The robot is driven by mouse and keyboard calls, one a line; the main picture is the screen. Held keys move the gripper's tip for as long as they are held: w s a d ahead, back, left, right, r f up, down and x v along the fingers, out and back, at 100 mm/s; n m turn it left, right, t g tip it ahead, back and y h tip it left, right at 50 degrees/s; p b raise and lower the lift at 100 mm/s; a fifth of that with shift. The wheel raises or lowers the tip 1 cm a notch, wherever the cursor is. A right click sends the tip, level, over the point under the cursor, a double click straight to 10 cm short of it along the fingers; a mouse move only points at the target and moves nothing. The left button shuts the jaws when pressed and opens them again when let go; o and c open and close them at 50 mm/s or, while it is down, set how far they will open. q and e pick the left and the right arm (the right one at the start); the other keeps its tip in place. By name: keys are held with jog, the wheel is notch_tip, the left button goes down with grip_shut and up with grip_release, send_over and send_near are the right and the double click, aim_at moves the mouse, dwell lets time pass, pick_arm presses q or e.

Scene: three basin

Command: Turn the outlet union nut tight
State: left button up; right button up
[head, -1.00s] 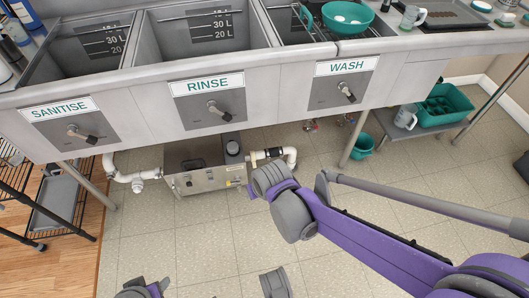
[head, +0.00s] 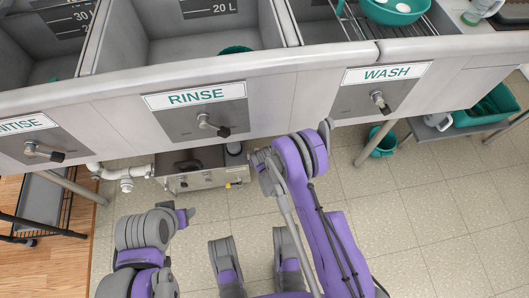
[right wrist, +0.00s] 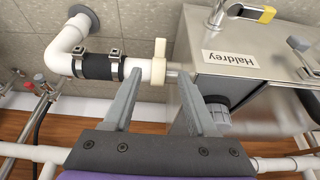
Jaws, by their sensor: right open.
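The cream union nut (right wrist: 158,62) sits on the white pipe (right wrist: 60,58) between a black clamped sleeve (right wrist: 97,66) and the steel box (right wrist: 240,40) labelled Haldrey. My right gripper (right wrist: 152,88) is open in the right wrist view, with its two grey fingers pointing toward the nut. The nut shows between the fingertips; I cannot tell whether they touch it. In the head view, the steel box (head: 180,182) is under the rinse basin, and my right arm covers the outlet pipe and nut. My left arm is at lower left; its jaws cannot be made out.
The basin fronts and lever handles (head: 213,124) overhang the box. A green bucket (head: 381,141) stands on the floor to the right. A wire rack (head: 60,205) stands at left. Open tiled floor (head: 440,220) lies at right. A dark cylindrical fitting (right wrist: 218,110) is close to the right finger.

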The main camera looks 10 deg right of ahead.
jog(key=b+x, duration=0.3)
jog(key=x, duration=0.8)
jog(key=shift+f, duration=0.1)
grip_shut()
